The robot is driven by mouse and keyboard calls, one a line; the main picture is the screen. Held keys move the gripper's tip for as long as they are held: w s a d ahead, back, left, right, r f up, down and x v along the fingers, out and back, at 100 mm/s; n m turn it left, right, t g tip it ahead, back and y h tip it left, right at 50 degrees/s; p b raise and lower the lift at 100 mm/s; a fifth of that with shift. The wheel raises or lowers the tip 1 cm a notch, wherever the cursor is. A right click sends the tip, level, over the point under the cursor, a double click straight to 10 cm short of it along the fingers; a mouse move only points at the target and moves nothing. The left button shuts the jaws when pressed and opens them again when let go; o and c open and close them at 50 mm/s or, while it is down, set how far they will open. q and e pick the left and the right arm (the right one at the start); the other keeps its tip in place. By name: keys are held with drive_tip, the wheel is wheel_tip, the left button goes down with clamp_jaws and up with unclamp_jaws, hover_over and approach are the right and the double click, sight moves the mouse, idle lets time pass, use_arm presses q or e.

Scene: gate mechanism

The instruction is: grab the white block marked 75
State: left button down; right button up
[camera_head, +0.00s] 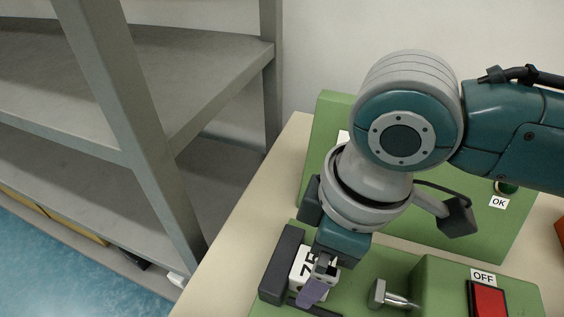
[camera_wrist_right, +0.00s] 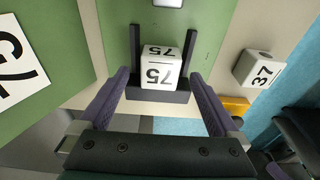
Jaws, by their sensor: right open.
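The white block marked 75 (camera_head: 301,261) sits in a dark holder (camera_head: 279,265) on the green panel, partly hidden by my right gripper (camera_head: 318,283) in the head view. In the right wrist view the block (camera_wrist_right: 160,66) lies ahead between the two dark side rails of the holder (camera_wrist_right: 158,96). My right gripper (camera_wrist_right: 159,75) is open, with its purple fingers spread to either side of the block and a visible gap on each side. Nothing is in its grip.
A white block marked 37 (camera_wrist_right: 256,68) lies off to the right in the right wrist view, near a yellow piece (camera_wrist_right: 235,105). The green panel has a metal plunger (camera_head: 390,297) and a red switch (camera_head: 489,299) labelled OFF. Grey shelving (camera_head: 140,130) stands left.

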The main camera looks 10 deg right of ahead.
drive_tip(key=shift+a+f, duration=0.1)
drive_tip(key=shift+f, duration=0.45)
drive_tip(key=shift+w+r, duration=0.1)
clamp_jaws()
